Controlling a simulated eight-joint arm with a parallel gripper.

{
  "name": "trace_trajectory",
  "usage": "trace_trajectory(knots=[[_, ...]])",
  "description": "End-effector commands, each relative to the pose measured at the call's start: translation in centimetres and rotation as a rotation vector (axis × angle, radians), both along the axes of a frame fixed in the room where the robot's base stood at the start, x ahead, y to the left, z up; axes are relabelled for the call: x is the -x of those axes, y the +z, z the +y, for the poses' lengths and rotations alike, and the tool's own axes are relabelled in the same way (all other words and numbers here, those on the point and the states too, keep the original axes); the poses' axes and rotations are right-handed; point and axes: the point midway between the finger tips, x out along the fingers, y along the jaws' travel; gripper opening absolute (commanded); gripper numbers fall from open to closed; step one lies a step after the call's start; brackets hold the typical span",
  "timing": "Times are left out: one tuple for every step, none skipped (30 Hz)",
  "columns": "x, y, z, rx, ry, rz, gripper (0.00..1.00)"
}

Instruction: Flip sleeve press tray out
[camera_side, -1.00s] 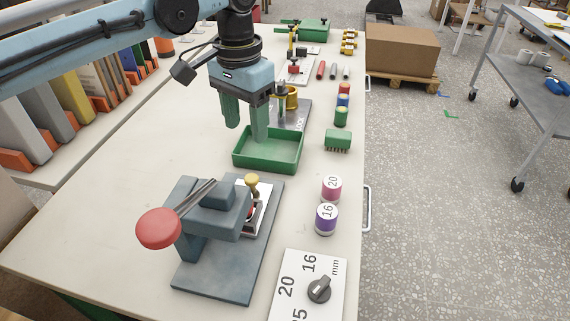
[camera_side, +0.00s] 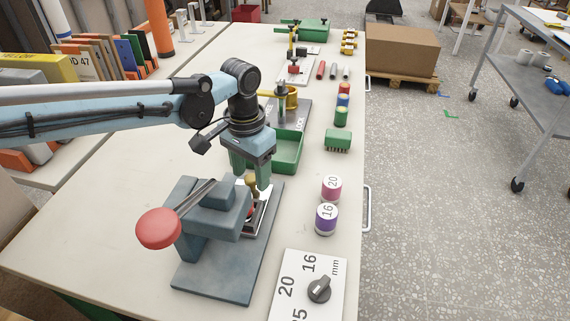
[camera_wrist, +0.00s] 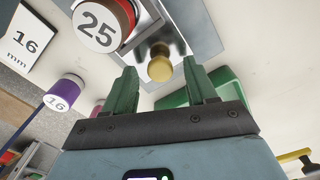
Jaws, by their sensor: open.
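The sleeve press (camera_side: 218,225) is a blue-grey block on a flat base, with a red ball on its lever at the left. Its metal tray (camera_side: 262,208) lies at the right side of the press and carries a yellow knob (camera_wrist: 160,64). A red sleeve with a white end marked 25 (camera_wrist: 97,28) shows at the tray in the wrist view. My gripper (camera_side: 250,174) is open, its green fingers pointing down at the tray's knob end. In the wrist view the knob appears between the fingertips, with gaps on both sides. In the side view the fingers partly hide the knob.
A green bin (camera_side: 288,152) stands just behind my gripper. A pink cylinder marked 20 (camera_side: 331,189) and a purple one marked 16 (camera_side: 326,219) stand to the right. A dial plate (camera_side: 300,300) lies at the front. Bare table lies between the press and these cylinders.

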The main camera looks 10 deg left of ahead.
Motion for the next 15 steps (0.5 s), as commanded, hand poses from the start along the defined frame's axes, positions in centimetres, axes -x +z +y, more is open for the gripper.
trace_trajectory(knots=[[0.0,-0.04,0.0,0.0,0.0,0.0,0.57],[0.0,-0.04,0.0,0.0,0.0,0.0,0.57],[0.0,-0.04,0.0,0.0,0.0,0.0,0.57],[0.0,-0.03,0.0,0.0,0.0,0.0,0.57],[0.0,-0.03,0.0,0.0,0.0,0.0,0.57],[0.0,-0.02,0.0,0.0,0.0,0.0,0.57],[0.0,-0.02,0.0,0.0,0.0,0.0,0.52],[-0.01,-0.01,0.0,0.0,0.0,0.0,0.47],[-0.01,-0.01,0.0,0.0,0.0,0.0,0.41],[-0.01,-0.01,0.0,0.0,0.0,0.0,0.37],[-0.01,-0.01,0.0,0.0,0.0,0.0,0.32],[-0.01,0.0,0.0,0.0,0.0,0.0,0.26],[-0.01,0.0,0.0,0.0,0.0,0.0,0.21],[-0.01,0.0,0.0,0.0,0.0,0.0,0.17],[-0.01,0.0,0.0,0.0,0.0,0.0,0.11]])
